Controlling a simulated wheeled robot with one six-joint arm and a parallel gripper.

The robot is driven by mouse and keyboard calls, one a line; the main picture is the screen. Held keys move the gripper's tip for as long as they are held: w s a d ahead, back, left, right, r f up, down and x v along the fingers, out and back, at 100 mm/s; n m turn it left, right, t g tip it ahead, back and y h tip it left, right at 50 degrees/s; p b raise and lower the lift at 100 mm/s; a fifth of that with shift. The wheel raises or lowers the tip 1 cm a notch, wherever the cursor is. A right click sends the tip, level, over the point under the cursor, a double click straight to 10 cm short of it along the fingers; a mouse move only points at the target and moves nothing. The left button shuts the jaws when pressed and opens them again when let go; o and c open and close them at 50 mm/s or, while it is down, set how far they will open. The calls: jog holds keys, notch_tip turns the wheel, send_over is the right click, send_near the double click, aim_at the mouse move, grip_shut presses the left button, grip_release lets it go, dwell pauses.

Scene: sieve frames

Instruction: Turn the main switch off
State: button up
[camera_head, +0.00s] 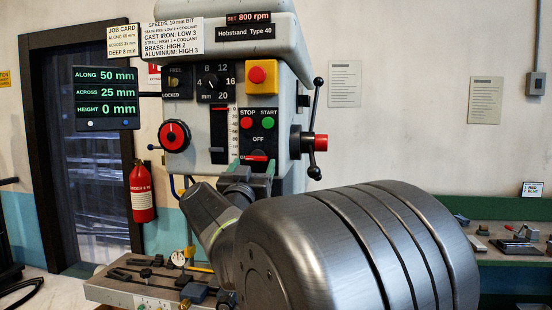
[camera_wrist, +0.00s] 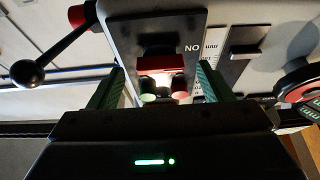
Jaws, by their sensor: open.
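The main switch (camera_head: 257,158) is a red bar handle on the dark panel of the milling machine, below the word OFF and the STOP and START buttons. In the wrist view, which is upside down, the red handle (camera_wrist: 160,63) lies level, with the ON label beside its right end. My gripper (camera_head: 252,170) is open at the lower part of this panel. In the wrist view its green-padded fingers (camera_wrist: 157,84) stand apart on either side of the handle, with nothing between them gripped. Whether a finger touches the handle cannot be told.
The red STOP button (camera_head: 247,123) and green START button (camera_head: 268,123) are close above the switch. A yellow box with a red button (camera_head: 257,75) is higher up. A black lever with ball ends (camera_head: 315,130) stands out at right. The machine table (camera_head: 150,293) lies below.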

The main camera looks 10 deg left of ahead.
aim_at(257, 158)
jog(key=shift+x, duration=1.15)
jog(key=c, duration=1)
